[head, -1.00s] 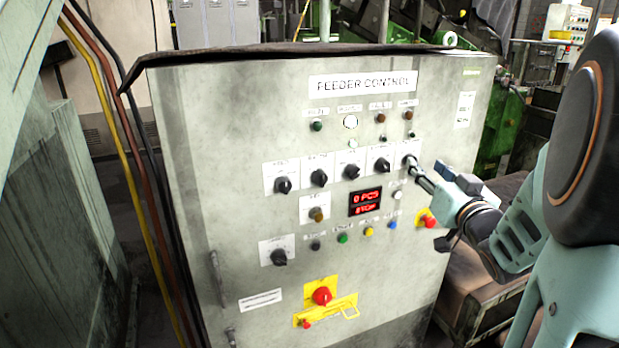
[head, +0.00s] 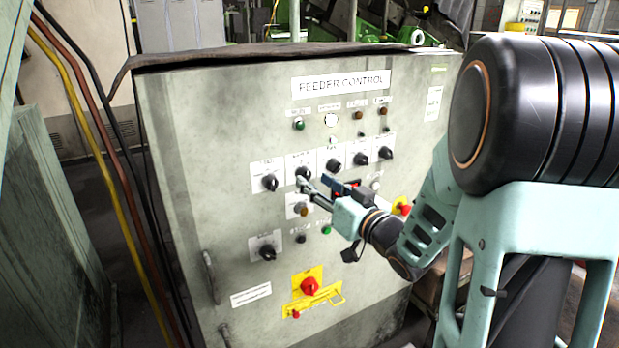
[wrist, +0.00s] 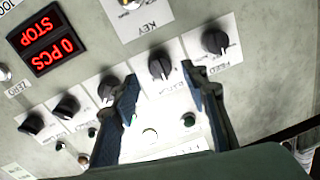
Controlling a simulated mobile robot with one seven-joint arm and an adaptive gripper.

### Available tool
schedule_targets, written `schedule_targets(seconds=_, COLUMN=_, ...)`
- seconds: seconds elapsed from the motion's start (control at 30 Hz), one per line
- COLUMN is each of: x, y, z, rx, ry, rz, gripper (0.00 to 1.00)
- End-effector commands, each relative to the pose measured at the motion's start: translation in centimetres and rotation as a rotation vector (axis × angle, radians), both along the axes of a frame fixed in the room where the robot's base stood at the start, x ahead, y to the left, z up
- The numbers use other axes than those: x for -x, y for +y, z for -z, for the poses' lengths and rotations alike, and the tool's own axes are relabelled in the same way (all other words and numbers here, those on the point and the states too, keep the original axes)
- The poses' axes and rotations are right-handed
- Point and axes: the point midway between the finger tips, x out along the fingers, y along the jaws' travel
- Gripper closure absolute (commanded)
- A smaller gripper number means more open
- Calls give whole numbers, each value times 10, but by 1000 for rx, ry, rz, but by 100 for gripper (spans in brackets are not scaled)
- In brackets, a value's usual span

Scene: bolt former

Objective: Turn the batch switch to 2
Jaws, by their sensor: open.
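The batch switch (head: 303,173) is a black rotary knob on a white plate, second from left in the row on the grey feeder control panel (head: 190,150). In the wrist view, which is upside down, the batch switch (wrist: 160,67) shows between my two fingers, with its label partly readable. My gripper (wrist: 162,76) is open and empty, one finger on each side of the knob. In the head view my gripper (head: 304,184) is at the panel just below the knob. I cannot tell whether the fingers touch it. The position numbers are too small to read.
The feed knob (wrist: 215,42) is close beside one finger; another knob (wrist: 109,88) is close to the other finger. The key switch (wrist: 130,4) is nearby. The red display (wrist: 50,40) reads 0 PCS and STOP. A red emergency button (head: 309,286) sits lower on the panel.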

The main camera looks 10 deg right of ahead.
Motion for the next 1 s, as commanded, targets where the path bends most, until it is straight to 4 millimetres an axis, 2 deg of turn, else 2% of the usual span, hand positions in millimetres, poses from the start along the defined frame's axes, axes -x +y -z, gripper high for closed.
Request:
schedule_targets(seconds=0.1, x=-17, y=7, z=0, rx=0, ry=0, rz=-2, gripper=59)
schedule_targets(seconds=0.23, x=-28, y=11, z=0, rx=-1, ry=0, rz=0, gripper=59)
schedule_targets(seconds=0.6, x=-33, y=13, z=0, rx=-1, ry=1, rz=2, gripper=60)
schedule_targets(seconds=0.9, x=-32, y=12, z=0, rx=-1, ry=1, rz=2, gripper=93)
schedule_targets(seconds=1.0, x=-32, y=12, z=0, rx=-1, ry=1, rz=2, gripper=100)
